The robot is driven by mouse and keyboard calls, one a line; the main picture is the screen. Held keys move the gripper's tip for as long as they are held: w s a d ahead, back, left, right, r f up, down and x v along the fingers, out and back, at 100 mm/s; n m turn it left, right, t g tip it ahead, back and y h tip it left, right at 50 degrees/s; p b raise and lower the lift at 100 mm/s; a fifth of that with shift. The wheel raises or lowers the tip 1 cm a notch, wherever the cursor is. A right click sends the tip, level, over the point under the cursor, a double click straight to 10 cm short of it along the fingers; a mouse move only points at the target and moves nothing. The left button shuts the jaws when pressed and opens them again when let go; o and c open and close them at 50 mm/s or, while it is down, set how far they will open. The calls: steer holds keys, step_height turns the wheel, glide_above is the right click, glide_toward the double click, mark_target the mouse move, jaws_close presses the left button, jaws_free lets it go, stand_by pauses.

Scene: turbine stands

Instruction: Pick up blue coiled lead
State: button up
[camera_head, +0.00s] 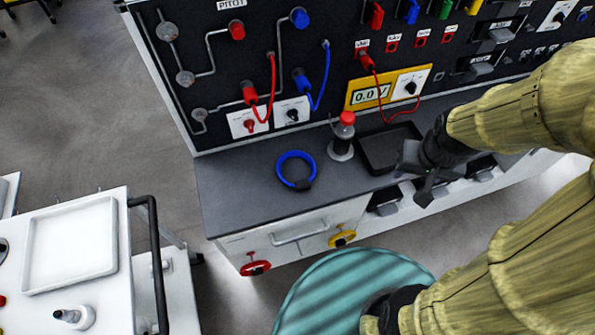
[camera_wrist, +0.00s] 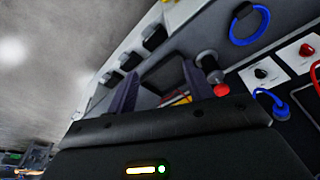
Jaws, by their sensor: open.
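The blue coiled lead (camera_head: 281,164) lies as a ring with a dark clip or band at its lower right, flat on the dark bench top. It also shows in the wrist view (camera_wrist: 266,27) at the upper right. My gripper (camera_head: 424,178) is to the right of the lead, above the front edge of the bench near the black tray. In the wrist view my gripper's two fingers (camera_wrist: 160,88) stand apart with nothing held between them. The lead is well clear of the fingers.
A red-topped bottle (camera_head: 343,140) stands between the lead and the black tray (camera_head: 384,150). The upright panel (camera_head: 330,75) behind carries looped red and blue cables. A white cart (camera_head: 75,245) with a black handle stands at the left. Bench top around the lead is clear.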

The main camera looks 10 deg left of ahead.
steer(key=shift+o, duration=1.4)
steer(key=shift+w+a, duration=0.25)
steer(key=shift+w, duration=0.05)
steer(key=w+a+f+n+g, duration=0.1)
steer(key=w+a+f+n, duration=0.1)
steer(key=a, duration=0.6)
steer(key=w+a+f+n, duration=0.2)
steer(key=w+a+f, duration=0.1)
steer(key=a, duration=0.6)
steer(key=w+a+f+n+g, duration=0.1)
steer(key=w+a+f+n, duration=0.1)
steer(key=a, duration=0.6)
steer(key=shift+w+a+f+g, duration=0.2)
steer(key=shift+w+f+g, duration=0.1)
steer(key=shift+f, duration=0.5)
step_height(320, 180, down, 12)
steer(key=shift+f+p, duration=0.15)
steer(key=shift+p, duration=0.6)
